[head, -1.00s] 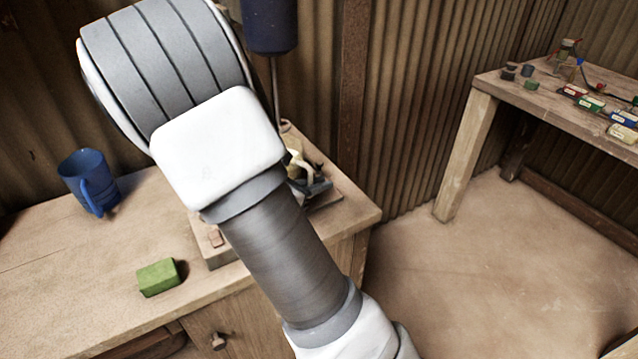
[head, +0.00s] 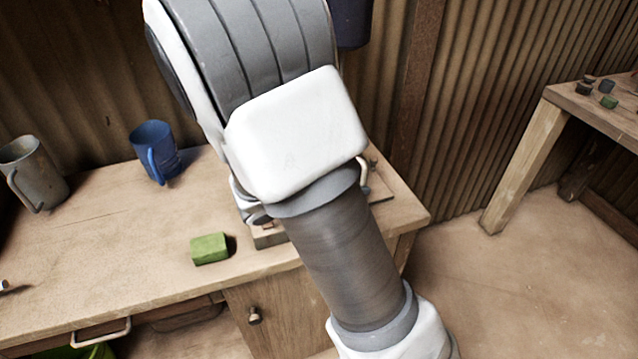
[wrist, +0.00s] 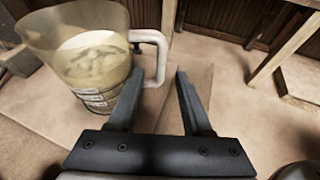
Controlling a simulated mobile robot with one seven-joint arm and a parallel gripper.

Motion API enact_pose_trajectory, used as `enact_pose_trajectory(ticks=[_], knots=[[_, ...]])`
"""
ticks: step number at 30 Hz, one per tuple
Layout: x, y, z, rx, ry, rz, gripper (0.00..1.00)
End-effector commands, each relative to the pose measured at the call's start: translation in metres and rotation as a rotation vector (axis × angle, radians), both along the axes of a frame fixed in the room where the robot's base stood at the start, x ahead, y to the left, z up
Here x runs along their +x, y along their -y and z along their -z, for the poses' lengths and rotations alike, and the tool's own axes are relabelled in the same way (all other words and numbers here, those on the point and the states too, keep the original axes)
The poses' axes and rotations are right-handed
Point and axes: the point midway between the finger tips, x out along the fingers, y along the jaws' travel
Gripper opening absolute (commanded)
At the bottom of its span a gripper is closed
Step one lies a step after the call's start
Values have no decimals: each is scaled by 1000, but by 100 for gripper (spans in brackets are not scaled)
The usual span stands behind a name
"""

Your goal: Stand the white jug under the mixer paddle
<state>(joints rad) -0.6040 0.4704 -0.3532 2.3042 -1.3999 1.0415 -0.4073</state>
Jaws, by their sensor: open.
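The jug, see-through with a white handle and cloudy pale contents, stands upright at the upper left of the wrist view (wrist: 92,62). In the head view only what looks like its pale handle (head: 364,172) shows past my arm. My gripper (wrist: 157,74) is open, its two fingers pointing at the handle. The handle appears between or just beyond the fingertips; I cannot tell its depth, and nothing is gripped. The dark blue mixer body (head: 350,22) shows behind my arm at the top. Its paddle is hidden, so I cannot tell how the jug lies relative to it.
A blue mug (head: 154,150), a grey metal mug (head: 32,172) and a green block (head: 209,249) are on the wooden bench (head: 110,255). A wooden board (head: 268,238) lies partly behind my arm. Another table (head: 600,115) stands at the right, with open floor between.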

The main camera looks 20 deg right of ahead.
Motion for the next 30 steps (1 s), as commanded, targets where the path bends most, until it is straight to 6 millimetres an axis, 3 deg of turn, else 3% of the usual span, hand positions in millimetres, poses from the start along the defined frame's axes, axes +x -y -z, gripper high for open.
enact_pose_trajectory(ticks=[6, 15, 23, 30], knots=[[-17, -48, -24, 1, 1, -5, 49], [-31, -87, -39, -1, 0, 0, 49], [-34, -92, -42, 4, 3, 6, 49], [-60, -70, -66, 200, 102, 198, 49]])
